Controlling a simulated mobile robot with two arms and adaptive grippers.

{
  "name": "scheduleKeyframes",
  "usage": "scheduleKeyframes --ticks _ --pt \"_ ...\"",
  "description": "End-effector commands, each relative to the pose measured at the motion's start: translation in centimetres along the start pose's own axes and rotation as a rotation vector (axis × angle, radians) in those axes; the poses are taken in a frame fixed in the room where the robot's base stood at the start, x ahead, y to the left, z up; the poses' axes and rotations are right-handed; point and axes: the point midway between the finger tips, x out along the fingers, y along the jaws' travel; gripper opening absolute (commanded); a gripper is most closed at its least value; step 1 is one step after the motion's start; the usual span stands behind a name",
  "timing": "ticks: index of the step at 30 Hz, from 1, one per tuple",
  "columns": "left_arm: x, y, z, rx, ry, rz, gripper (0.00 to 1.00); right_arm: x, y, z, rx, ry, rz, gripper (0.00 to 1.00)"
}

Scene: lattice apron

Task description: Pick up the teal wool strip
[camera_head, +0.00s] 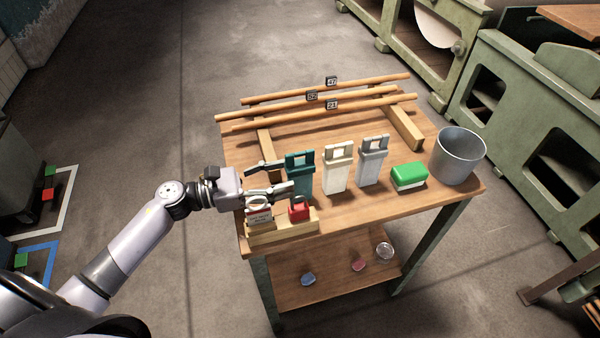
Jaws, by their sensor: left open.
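The teal wool strip (304,181) stands upright on the wooden table, with a looped top like a clip or hanger. It is the leftmost of three similar pieces. My left gripper (283,177) comes in from the left and is open. Its two fingers reach toward the left side of the teal strip, and the nearer finger overlaps the strip's left edge in the picture. I cannot tell whether they touch. My right gripper is not in view.
A white strip (337,172) and a grey strip (372,165) stand to the right, then a green-and-white block (408,177) and a metal bucket (457,158). Numbered wooden rods (300,112) lie behind.

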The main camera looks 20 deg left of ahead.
Motion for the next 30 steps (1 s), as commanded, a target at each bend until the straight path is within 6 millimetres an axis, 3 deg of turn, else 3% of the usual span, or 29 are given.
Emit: scheduleKeyframes --ticks 5,10,15,23,30 --pt "1.2 -0.1 0.2 -0.002 -0.001 0.0 0.52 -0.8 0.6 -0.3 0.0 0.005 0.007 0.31" --pt "3.9 -0.3 0.2 -0.003 -0.002 0.001 0.52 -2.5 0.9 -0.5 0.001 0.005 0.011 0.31" --pt "5.5 -0.3 -0.2 -0.001 0.0 0.0 0.52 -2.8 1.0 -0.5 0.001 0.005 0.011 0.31" --pt "5.6 -0.3 -0.4 -0.001 0.001 0.0 0.51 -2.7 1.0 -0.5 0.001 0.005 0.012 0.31" --pt "5.6 -0.3 -0.4 -0.001 0.001 0.0 0.35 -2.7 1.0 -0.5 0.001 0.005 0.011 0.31"
